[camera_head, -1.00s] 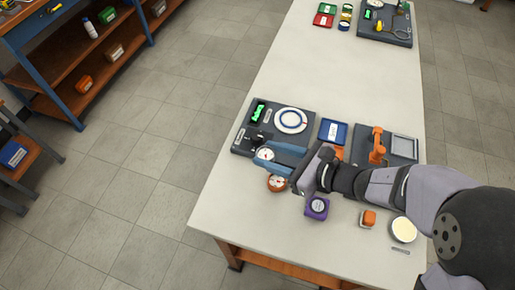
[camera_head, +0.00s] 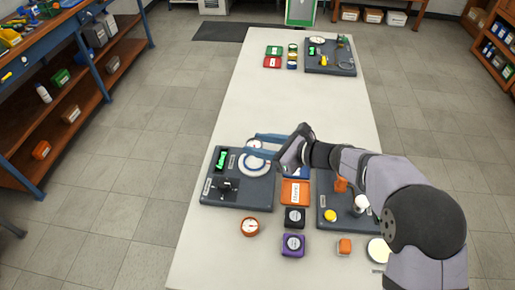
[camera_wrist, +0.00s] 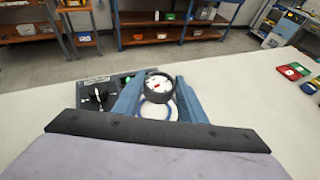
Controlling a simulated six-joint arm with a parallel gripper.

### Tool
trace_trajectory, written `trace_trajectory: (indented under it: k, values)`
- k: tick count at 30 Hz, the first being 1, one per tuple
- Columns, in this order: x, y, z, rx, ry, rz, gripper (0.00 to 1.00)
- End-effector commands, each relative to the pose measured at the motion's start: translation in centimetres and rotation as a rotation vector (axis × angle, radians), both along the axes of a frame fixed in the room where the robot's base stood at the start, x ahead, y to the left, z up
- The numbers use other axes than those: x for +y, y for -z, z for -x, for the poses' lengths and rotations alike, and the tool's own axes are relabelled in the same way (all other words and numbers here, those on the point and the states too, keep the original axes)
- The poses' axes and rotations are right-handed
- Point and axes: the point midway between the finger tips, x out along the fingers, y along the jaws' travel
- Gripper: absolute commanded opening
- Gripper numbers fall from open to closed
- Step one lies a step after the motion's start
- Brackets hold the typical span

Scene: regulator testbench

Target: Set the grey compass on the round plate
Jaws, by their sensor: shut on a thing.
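The grey compass (camera_wrist: 160,82), a round case with a dark rim and white dial, is held between the blue fingers of my gripper (camera_wrist: 157,90) in the wrist view. In the head view my gripper (camera_head: 264,142) reaches left over the back of the left dark board, and the compass (camera_head: 253,144) shows small at its fingertips. The round plate (camera_head: 255,166), white with a blue ring, is on that board. In the wrist view the plate (camera_wrist: 155,112) shows below and in front of the compass, partly covered by it. The gap between them is hard to judge.
The left dark board (camera_head: 236,196) also bears a green display (camera_head: 222,158) and a black knob part. An orange round dial (camera_head: 249,226), a black box (camera_head: 295,217) and a purple box (camera_head: 293,245) stand nearer the front.

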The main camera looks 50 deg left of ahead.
Motion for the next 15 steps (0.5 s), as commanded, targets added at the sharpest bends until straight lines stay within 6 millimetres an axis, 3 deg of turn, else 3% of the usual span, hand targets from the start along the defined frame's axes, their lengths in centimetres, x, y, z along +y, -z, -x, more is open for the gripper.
trace_trajectory:
  k: [15]
  values:
    - [0.0, 2.9, 0.0, 0.0, -0.001, 0.001, 0.11]
